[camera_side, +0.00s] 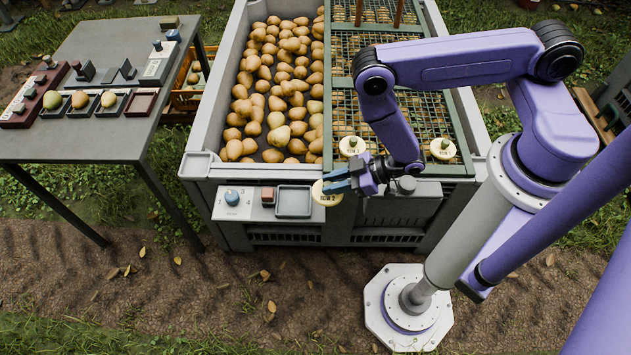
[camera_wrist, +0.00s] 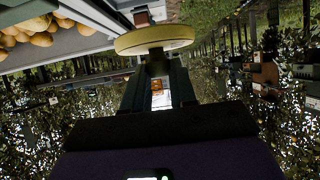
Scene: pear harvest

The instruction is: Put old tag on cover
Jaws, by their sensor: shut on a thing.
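My gripper (camera_side: 337,182) is shut on a round cream tag (camera_side: 325,194) with dark lettering, at the front edge of the big grey crate. The tag's rim and knob show in the wrist view (camera_wrist: 155,40), with the knob between my fingers (camera_wrist: 158,88). The green mesh cover (camera_side: 342,82) lies over the right part of the crate. Two similar round tags with green knobs rest near its front edge: a left tag (camera_side: 352,146) and a right tag (camera_side: 442,149). I cannot tell which tag is the old one.
The crate (camera_side: 207,130) holds many pears on its open left side. A front ledge bears a grey tray (camera_side: 293,201), a small reddish block (camera_side: 268,196) and a box with a blue knob (camera_side: 232,199). A grey table (camera_side: 95,140) with small trays stands left.

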